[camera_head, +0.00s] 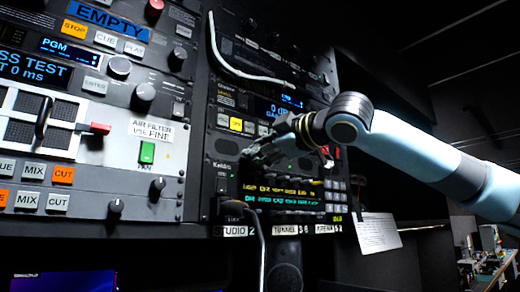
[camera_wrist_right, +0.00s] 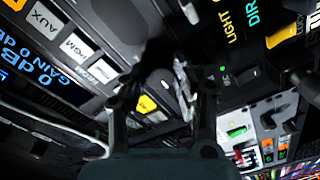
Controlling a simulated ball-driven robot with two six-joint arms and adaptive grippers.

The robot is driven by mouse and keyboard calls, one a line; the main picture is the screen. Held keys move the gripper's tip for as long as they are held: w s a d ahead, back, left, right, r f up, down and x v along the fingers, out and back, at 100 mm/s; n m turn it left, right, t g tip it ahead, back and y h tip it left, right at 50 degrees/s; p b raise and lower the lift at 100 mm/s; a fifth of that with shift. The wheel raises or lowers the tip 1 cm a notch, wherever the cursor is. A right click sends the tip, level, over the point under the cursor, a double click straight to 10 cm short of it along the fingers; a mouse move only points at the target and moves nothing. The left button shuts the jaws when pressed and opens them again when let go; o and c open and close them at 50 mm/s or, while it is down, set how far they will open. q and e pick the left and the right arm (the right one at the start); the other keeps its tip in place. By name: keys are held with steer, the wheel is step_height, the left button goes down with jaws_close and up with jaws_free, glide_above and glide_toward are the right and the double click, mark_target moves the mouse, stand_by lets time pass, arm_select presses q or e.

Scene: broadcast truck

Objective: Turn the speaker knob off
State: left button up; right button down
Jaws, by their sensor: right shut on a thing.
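My right gripper (camera_head: 252,158) reaches in from the right to the dark equipment rack. Its fingers are at the panel below the lit yellow button. In the right wrist view the gripper (camera_wrist_right: 160,78) has its two fingertips at a dark, blurred shape (camera_wrist_right: 164,48) on the panel. They are shut on it, and it appears to be the speaker knob. The knob's pointer and setting cannot be read, and in the head view the fingers hide it. My left gripper is not in view.
A grey control panel (camera_head: 170,120) with knobs, cue buttons and a green switch (camera_head: 147,152) stands at the left. A paper sheet (camera_head: 377,232) hangs at the right.

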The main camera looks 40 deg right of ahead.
steer(key=shift+n, duration=0.4)
steer(key=n+p, duration=0.1)
steer(key=n, duration=0.2)
steer(key=shift+n, duration=0.3)
steer(key=shift+f+n, duration=0.1)
steer(key=shift+n, duration=1.9)
steer(key=c, duration=1.1)
jaws_free()
steer(key=shift+o, duration=0.4)
